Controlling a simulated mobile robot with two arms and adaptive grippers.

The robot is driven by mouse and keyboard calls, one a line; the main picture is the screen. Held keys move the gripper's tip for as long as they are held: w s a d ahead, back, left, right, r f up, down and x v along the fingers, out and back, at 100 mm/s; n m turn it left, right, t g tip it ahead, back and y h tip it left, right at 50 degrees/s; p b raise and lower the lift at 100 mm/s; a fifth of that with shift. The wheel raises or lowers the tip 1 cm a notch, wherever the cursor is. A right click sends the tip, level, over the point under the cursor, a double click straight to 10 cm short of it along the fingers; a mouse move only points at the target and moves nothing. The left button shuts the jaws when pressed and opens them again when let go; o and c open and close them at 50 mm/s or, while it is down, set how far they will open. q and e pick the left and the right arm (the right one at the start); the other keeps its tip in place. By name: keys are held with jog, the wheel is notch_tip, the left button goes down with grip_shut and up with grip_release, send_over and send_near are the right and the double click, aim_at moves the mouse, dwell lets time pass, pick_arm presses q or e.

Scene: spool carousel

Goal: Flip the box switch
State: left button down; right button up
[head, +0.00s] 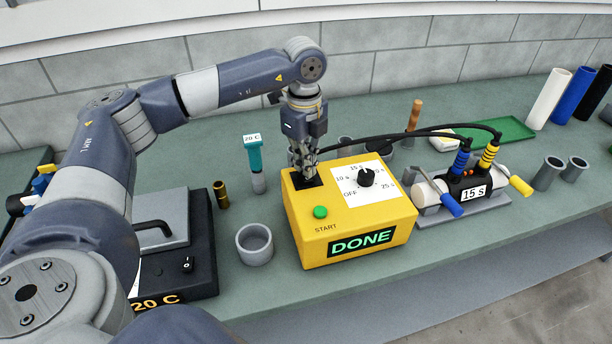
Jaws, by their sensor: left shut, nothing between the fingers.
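The yellow box (362,226) stands on the bench, with a green START button (320,212) and a lit sign reading DONE (361,242). A black dial knob (366,177) sits on its white time scale. My left gripper (304,177) points down at the box's back left top corner, over a dark patch (309,184). The gripper is shut and holds nothing. It hides most of that patch, so I cannot make out a switch lever or its position, nor whether the fingers touch it. My right gripper is out of view.
Black cables run from the box to a clamped cylinder (428,193) marked 15 s. A grey cup (255,244) stands close left of the box. A black unit (197,262) marked 20 C, a teal tool (255,154) and a brass piece (220,194) are further left.

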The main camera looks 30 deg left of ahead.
pick_arm(q)
jog(key=shift+w+r+p, duration=0.1)
jog(key=shift+r+p, duration=0.7)
jog(key=shift+r, duration=0.1)
jog(key=shift+r+p, duration=1.6)
jog(key=shift+r, duration=0.9)
jog(key=shift+f, duration=0.1)
